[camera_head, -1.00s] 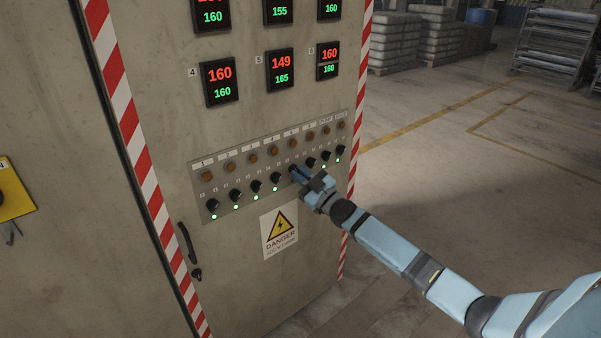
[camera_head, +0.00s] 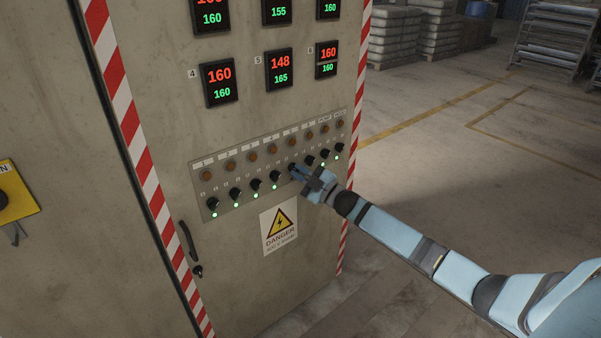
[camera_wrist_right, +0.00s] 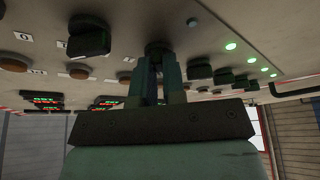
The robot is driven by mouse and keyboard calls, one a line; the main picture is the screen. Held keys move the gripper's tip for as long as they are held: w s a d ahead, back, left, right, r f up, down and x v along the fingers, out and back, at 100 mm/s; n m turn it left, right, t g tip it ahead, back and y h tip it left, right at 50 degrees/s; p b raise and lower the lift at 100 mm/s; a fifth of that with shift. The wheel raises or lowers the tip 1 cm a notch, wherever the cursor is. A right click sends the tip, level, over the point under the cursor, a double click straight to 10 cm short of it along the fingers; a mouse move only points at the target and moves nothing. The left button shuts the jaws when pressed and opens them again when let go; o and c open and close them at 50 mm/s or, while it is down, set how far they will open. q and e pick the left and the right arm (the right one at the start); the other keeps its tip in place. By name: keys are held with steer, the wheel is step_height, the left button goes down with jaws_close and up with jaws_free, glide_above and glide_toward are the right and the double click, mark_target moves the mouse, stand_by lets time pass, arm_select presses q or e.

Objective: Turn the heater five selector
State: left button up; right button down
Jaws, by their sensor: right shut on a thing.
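The heater five selector (camera_wrist_right: 158,49) is a small dark knob, fifth from the left in the lower row of the cabinet's control panel. My right gripper (camera_head: 299,173) is shut on it. In the right wrist view, the two fingers (camera_wrist_right: 158,82) of this gripper sit on either side of the knob. The fingers hide most of the knob, so its pointing direction cannot be read. The heater five display (camera_head: 280,69) shows red 148 over green 165. My left gripper is not in view.
Similar knobs stand close on both sides, such as the fourth knob (camera_head: 275,177) with a lit green lamp below it. Brown round lamps (camera_head: 250,157) line the row above. A door handle (camera_head: 188,241) sticks out lower left. The floor right of the cabinet is open.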

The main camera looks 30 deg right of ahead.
steer(key=shift+w+d+r, duration=0.1)
steer(key=shift+r, duration=0.3)
steer(key=c, duration=1.2)
jaws_free()
steer(key=shift+w+a+f, duration=0.15)
steer(key=shift+a+f, duration=0.1)
steer(key=shift+a, duration=0.05)
steer(key=p+v, duration=0.1)
steer(key=v, duration=1.2)
steer(key=shift+s+f, duration=0.15)
steer(key=shift+s, duration=0.2)
steer(key=shift+d, duration=0.15)
